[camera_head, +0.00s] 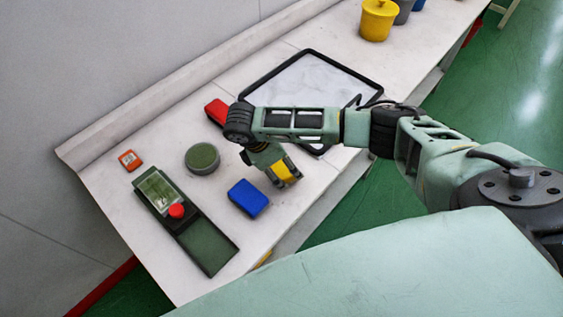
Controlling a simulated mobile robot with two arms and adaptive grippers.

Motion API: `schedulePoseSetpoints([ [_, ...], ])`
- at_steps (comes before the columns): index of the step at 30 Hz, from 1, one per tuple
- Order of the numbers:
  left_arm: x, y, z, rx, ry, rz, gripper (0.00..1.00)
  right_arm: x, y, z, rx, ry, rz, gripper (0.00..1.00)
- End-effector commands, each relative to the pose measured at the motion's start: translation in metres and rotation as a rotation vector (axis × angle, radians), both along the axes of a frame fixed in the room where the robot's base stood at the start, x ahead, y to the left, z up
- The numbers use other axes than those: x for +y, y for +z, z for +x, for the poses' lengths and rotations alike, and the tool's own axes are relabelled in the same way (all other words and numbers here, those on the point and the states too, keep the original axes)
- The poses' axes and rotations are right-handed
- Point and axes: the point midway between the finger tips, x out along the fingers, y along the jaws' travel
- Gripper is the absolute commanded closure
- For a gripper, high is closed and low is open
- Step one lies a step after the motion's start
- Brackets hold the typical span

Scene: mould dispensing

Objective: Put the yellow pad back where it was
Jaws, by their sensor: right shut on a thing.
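The yellow pad (284,170) is between the fingers of my right gripper (283,172), which is shut on it. The gripper points down near the middle of the table, just to the right of the blue pad (248,198). The fingers hide part of the yellow pad, and I cannot tell whether it touches the table. A red pad (216,111) lies farther back, partly behind my right arm. My left gripper is not in view.
A black-rimmed tray (311,51) lies behind my arm. A round green-topped dish (202,158), an orange-red box (130,160) and a dark green device with a red knob (176,211) are on the left. A yellow bucket (378,20) stands at the back. Bare table surrounds the blue pad.

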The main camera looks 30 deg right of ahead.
Motion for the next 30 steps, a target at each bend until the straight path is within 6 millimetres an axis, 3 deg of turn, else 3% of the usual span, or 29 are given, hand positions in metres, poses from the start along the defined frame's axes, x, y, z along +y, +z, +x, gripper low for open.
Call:
schedulePoseSetpoints([
  [7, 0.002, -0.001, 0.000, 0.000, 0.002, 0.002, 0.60, 0.000, -0.003, 0.000, 0.000, -0.001, 0.001, 0.47],
  [8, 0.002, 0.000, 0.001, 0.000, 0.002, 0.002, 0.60, 0.000, -0.002, 0.000, 0.000, 0.000, 0.001, 0.21],
  [14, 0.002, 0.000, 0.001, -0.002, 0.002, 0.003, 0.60, 0.000, -0.002, 0.000, 0.000, 0.000, 0.001, 0.04],
  [25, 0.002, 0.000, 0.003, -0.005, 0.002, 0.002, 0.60, 0.000, 0.000, 0.000, -0.001, -0.001, 0.000, 0.04],
  [30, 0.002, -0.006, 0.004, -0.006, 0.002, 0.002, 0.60, 0.008, 0.015, 0.002, -0.004, 0.001, 0.003, 0.04],
])
